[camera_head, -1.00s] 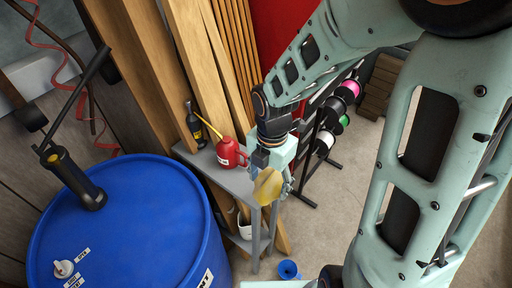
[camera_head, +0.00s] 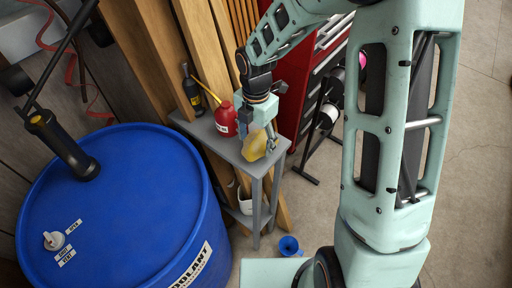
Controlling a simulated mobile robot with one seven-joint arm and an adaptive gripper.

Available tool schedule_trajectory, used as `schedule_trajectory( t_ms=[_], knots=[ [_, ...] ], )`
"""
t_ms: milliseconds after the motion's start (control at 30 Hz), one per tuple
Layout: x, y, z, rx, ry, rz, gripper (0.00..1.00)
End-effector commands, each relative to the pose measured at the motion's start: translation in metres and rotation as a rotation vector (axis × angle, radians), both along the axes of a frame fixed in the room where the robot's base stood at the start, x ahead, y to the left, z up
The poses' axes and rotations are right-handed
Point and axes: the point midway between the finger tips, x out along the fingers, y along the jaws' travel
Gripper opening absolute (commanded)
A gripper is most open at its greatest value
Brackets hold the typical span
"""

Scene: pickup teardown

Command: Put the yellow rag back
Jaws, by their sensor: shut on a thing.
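My gripper (camera_head: 267,138) is shut on the yellow rag (camera_head: 255,146). The rag shows as a crumpled yellow lump at the fingertips, at the right part of the small grey table (camera_head: 233,148). I cannot tell whether the rag touches the tabletop or is just above it. Part of the rag is hidden by the gripper.
A red oil can (camera_head: 226,120) with a yellow spout stands left of my gripper, with a dark bottle (camera_head: 193,92) behind it. A blue drum (camera_head: 120,210) is at left. A blue funnel (camera_head: 289,246) lies on the floor. A red tool cabinet (camera_head: 300,85) and spool rack stand right.

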Motion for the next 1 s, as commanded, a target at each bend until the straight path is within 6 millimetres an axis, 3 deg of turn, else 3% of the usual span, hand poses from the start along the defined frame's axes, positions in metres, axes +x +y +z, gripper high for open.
schedule_trajectory(
  t_ms=[33,133,567,600,733,1000],
  knots=[
    [0.000,0.000,-0.013,0.000,0.000,0.000,0.39],
    [0.000,0.000,-0.022,0.001,-0.001,0.000,0.39],
    [0.000,0.000,-0.025,0.001,-0.001,0.000,0.39],
    [0.000,0.000,-0.024,0.001,-0.001,0.000,0.64],
    [0.000,0.000,-0.024,0.001,-0.001,0.000,0.78],
    [0.000,0.000,-0.023,0.001,-0.001,-0.001,0.79]
  ],
)
